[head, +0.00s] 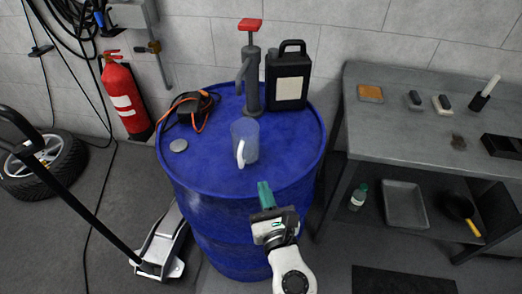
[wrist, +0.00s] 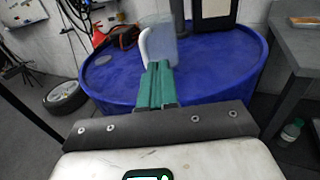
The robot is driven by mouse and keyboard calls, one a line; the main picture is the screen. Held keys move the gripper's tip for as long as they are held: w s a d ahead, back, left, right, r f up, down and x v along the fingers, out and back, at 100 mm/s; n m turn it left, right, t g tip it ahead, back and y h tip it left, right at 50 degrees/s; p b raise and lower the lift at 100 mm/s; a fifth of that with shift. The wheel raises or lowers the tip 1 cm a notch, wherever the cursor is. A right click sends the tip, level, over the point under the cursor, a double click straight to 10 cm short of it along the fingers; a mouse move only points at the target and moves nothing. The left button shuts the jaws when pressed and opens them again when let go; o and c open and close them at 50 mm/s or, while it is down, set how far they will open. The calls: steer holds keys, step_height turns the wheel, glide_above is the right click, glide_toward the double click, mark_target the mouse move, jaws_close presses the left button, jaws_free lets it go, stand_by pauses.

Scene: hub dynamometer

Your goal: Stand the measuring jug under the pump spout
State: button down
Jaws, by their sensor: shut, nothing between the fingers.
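The measuring jug (head: 247,140) is a clear, bluish cup with a white handle, standing upright on top of the blue drum (head: 200,158). The hand pump (head: 253,80) rises from the drum behind the jug, with a red handle on top and a grey spout (head: 242,72) pointing down to the left. The jug looks to be in front of the spout; I cannot tell whether it is directly below it. My gripper (head: 264,190) is shut and empty, in front of the jug and apart from it. In the wrist view the jug (wrist: 160,38) shows just beyond the green fingers (wrist: 156,72).
A black canister (head: 287,78) stands behind the jug, right of the pump. A black device with an orange cable (head: 190,106) and a round grey disc (head: 178,145) lie on the drum's left. A grey workbench (head: 400,125) stands right. The drum top's front is clear.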

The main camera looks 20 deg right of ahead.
glide_toward(245, 126)
steer(key=shift+s+r+p, duration=0.1)
steer(key=shift+s+p, duration=0.2)
steer(key=shift+s, duration=0.05)
steer(key=w, duration=0.2)
steer(key=w+b, duration=0.1)
steer(key=w, duration=0.1)
steer(key=w+d+b, duration=0.1)
steer(key=w, duration=0.1)
steer(key=shift+w, duration=0.15)
steer(key=shift+w+d, duration=0.1)
steer(key=shift+w, duration=0.35)
steer(key=shift+s, duration=0.1)
